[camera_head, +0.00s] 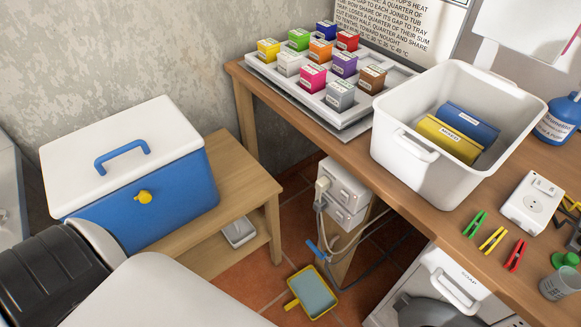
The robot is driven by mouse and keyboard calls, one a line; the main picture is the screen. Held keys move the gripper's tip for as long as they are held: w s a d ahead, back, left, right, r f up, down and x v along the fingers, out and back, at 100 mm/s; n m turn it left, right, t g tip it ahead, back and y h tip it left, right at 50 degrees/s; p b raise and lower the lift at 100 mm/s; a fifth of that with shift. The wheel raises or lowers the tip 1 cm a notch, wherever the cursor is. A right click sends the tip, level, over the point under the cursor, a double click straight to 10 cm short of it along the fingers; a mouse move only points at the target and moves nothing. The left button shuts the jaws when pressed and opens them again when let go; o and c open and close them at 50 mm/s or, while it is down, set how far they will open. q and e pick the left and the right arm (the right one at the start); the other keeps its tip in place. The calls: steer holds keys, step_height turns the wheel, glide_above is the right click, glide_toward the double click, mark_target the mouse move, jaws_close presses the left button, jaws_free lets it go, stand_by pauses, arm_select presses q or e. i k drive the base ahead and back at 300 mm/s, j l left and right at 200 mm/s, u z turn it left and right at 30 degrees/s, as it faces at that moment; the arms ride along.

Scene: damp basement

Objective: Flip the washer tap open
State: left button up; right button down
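A white washer (440,305) with a drawer marked SOAP stands under the right-hand table, cut off by the bottom edge. A small blue lever-like piece (315,249) sits beside a grey hose (375,262) low under the table, left of the washer. It looks like the washer tap, but it is too small to tell its position surely. A yellow tap (144,197) is on the front of a blue cooler box (150,215) with a white lid. Part of my arm shows at the lower left. Neither gripper is in view.
The wooden table (345,150) holds a tray (290,93) of coloured boxes, a white tub (470,85), clothes pegs (492,238) and a white socket box (531,203). Plugged sockets (343,190) hang below its edge. A yellow-rimmed pan (312,292) lies on the tiled floor.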

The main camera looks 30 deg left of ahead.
mark_target(313, 247)
steer(key=u, duration=0.75)
